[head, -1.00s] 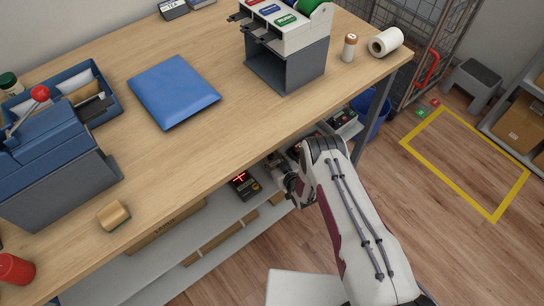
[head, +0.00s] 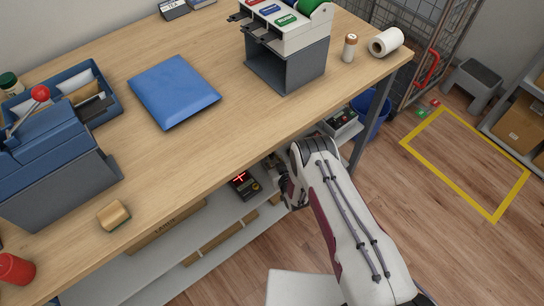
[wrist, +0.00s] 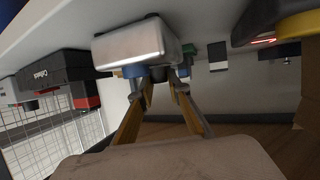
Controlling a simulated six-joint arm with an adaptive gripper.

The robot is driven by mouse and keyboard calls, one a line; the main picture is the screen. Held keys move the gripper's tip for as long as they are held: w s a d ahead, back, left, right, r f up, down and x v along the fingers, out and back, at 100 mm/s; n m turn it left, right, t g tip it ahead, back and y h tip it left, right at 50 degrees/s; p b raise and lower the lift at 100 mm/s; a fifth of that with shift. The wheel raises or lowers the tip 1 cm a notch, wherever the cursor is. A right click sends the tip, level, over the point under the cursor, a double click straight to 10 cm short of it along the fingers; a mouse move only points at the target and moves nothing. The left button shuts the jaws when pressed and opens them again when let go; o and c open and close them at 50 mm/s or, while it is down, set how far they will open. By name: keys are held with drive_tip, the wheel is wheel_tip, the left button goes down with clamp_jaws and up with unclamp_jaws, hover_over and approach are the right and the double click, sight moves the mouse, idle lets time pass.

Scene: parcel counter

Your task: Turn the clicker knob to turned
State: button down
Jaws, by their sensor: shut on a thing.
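In the wrist view, which is upside down, my gripper (wrist: 157,86) has its two yellow fingers with grey tips closed in on a small dark part, which I take for the clicker knob (wrist: 158,75). It sits at a pale, shiny box-shaped device (wrist: 135,45) on the shelf. The fingertips hide much of the knob, and its turn angle cannot be read. In the head view, my gripper (head: 287,184) is at the shelf under the counter, mostly hidden by my arm and the table edge. The knob cannot be made out there.
A dark device with a red lit display (head: 242,184) stands on the lower shelf (head: 214,225), left of my gripper. Another device (head: 343,119) stands to the right, near the table leg. The wooden counter (head: 225,120) overhangs the shelf. Open floor lies in front.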

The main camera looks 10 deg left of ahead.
drive_tip(key=shift+s+a+m+t+h, duration=0.1)
drive_tip(key=shift+m+t+h, duration=0.4)
drive_tip(key=shift+m+h, duration=1.1)
drive_tip(key=c, duration=1.9)
unclamp_jaws()
drive_tip(key=shift+s, duration=0.15)
drive_tip(key=v, duration=1.1)
drive_tip(key=shift+s, duration=0.35)
drive_tip(key=shift+r, duration=0.15)
drive_tip(key=shift+w, duration=0.1)
drive_tip(key=shift+c, duration=1.3)
